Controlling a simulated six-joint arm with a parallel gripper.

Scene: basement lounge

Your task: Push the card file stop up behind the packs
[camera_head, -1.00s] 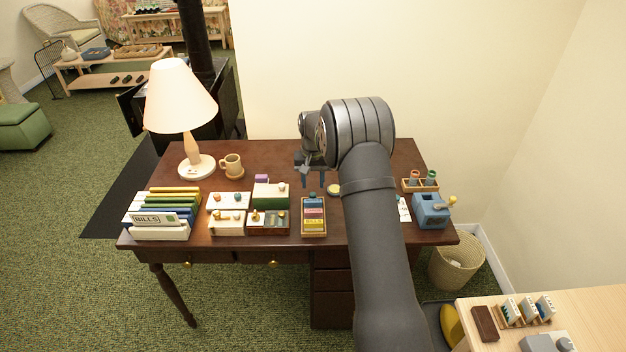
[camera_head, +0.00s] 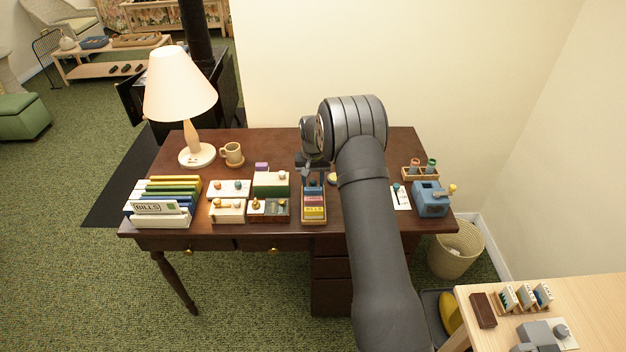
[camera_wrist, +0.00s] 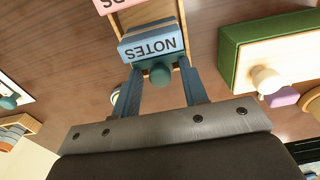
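The card file (camera_head: 314,221) is a narrow wooden tray near the desk's front edge. It holds yellow, pink and blue (camera_wrist: 153,45) packs; the blue one reads NOTES in the wrist view. A teal round knob (camera_wrist: 160,73) shows right against the NOTES pack, apparently on the stop; the stop's body is mostly hidden. My gripper (camera_wrist: 161,70) is at the tray's back end, with its two blue-grey fingers apart. The knob sits between them, with a gap at each side. I cannot tell whether the fingertips touch the tray or pack.
Small boxes with knobs, including a green one (camera_head: 270,187), stand close left of the tray. Further left are a lamp (camera_head: 182,90), a mug (camera_head: 233,154) and a BILLS file rack (camera_head: 160,221). A blue sharpener-like device (camera_head: 431,201) stands at right.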

